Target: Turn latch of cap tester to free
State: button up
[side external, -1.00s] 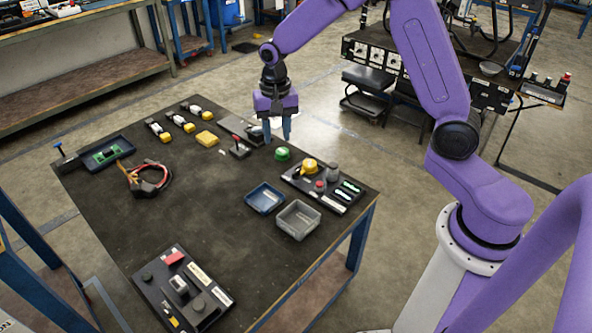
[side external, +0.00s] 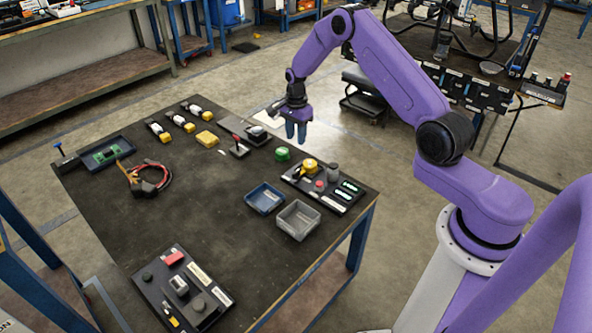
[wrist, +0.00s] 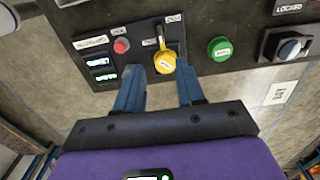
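A dark panel (side external: 325,187) near the table's right corner carries a yellow latch knob (side external: 310,163), a red button and green-lit displays; I take it for the cap tester, but its labels are too small to read surely. In the wrist view the yellow knob (wrist: 166,63) sits at the panel's lower right, its pointer toward the labels above. My gripper (side external: 297,135) hangs above the table's far edge, behind the panel. In the wrist view its blue fingertips (wrist: 160,78) are apart and empty, with the knob seen between and beyond them, not visibly touched.
A green round cap (wrist: 220,48) lies beside the panel. Beyond it is a plate with a dark knob (wrist: 291,48) and a "LOCKED" label. A blue tray (side external: 265,198) and grey bin (side external: 298,220) stand before the panel. The table's middle is clear.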

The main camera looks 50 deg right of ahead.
aim_at(296, 171)
notch_tip(296, 171, down, 15)
jog(key=shift+f, duration=0.1)
dwell(0.4)
grip_shut()
